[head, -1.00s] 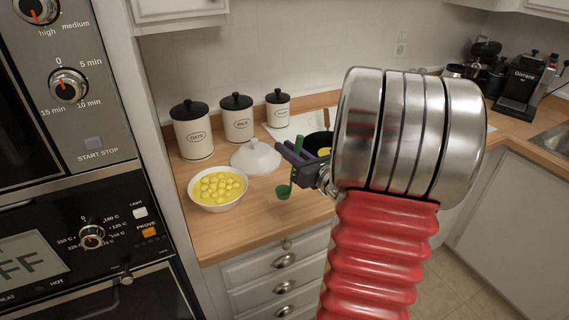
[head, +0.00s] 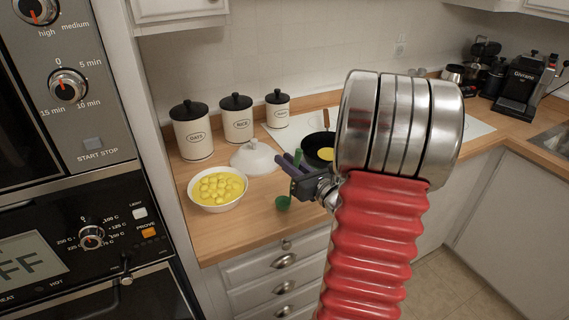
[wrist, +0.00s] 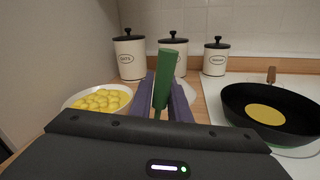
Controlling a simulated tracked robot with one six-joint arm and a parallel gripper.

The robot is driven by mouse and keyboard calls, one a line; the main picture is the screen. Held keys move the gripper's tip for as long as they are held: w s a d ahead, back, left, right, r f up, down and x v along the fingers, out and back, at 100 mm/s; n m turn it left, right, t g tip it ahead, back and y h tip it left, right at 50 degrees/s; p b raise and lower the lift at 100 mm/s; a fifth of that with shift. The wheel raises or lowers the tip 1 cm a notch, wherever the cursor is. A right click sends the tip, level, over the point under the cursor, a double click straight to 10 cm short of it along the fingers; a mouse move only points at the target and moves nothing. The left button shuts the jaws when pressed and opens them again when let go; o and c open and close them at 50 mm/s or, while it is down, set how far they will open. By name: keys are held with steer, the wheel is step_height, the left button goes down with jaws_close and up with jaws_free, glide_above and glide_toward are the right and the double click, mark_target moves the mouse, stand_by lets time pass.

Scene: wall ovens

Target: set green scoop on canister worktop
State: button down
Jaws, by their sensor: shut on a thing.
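The green scoop (head: 283,203) is held by my gripper (head: 292,162), its round bowl hanging low near the front edge of the canister worktop (head: 240,226). In the wrist view the scoop's green handle (wrist: 162,82) stands upright between the two purple fingers (wrist: 164,100), which are shut on it. The bowl is hidden in the wrist view. I cannot tell in the head view whether the bowl touches the worktop. Canisters labelled oats (head: 193,132) and rice (head: 237,120), and a smaller one (head: 278,110), stand at the back of this worktop.
A white bowl of yellow pieces (head: 217,188) stands left of the scoop. A white lid-like dome (head: 256,158) is behind it. A black pan (head: 318,148) with yellow contents is on the white hob (wrist: 222,85). Bare wood lies between bowl and front edge.

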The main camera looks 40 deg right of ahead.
steer(key=c, duration=1.7)
jaws_free()
steer(key=shift+o, duration=0.2)
steer(key=s+a, duration=0.1)
steer(key=s, duration=1.1)
steer(key=shift+a, duration=0.2)
